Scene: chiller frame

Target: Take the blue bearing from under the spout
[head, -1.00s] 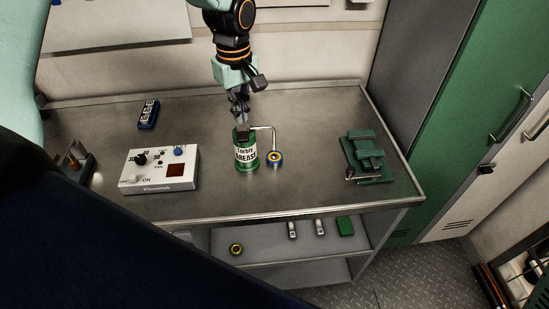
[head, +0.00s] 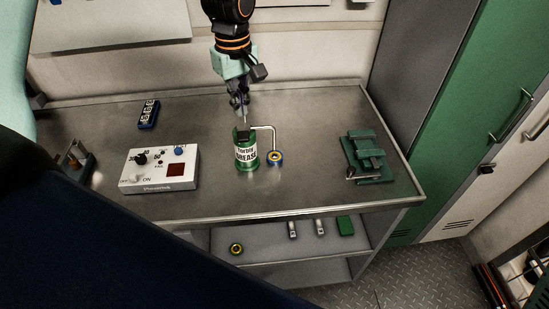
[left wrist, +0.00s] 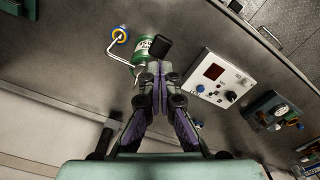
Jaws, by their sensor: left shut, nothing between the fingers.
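The blue bearing (head: 275,157) lies on the metal bench top under the end of the bent spout (head: 268,129), just right of the green grease can (head: 246,160). In the left wrist view the bearing (left wrist: 120,34) shows at the upper left beside the can (left wrist: 145,50). My left gripper (head: 243,117) is shut and empty, pointing down just above and behind the can's black top. In the left wrist view its fingertips (left wrist: 158,68) are together near the can and apart from the bearing. My right gripper is not in view.
A white control box (head: 158,170) stands left of the can and a green vise-like block (head: 367,158) to the right. A dark blue block (head: 148,114) lies at the back left. Another ring (head: 236,248) lies on the lower shelf. The bench around the bearing's right side is clear.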

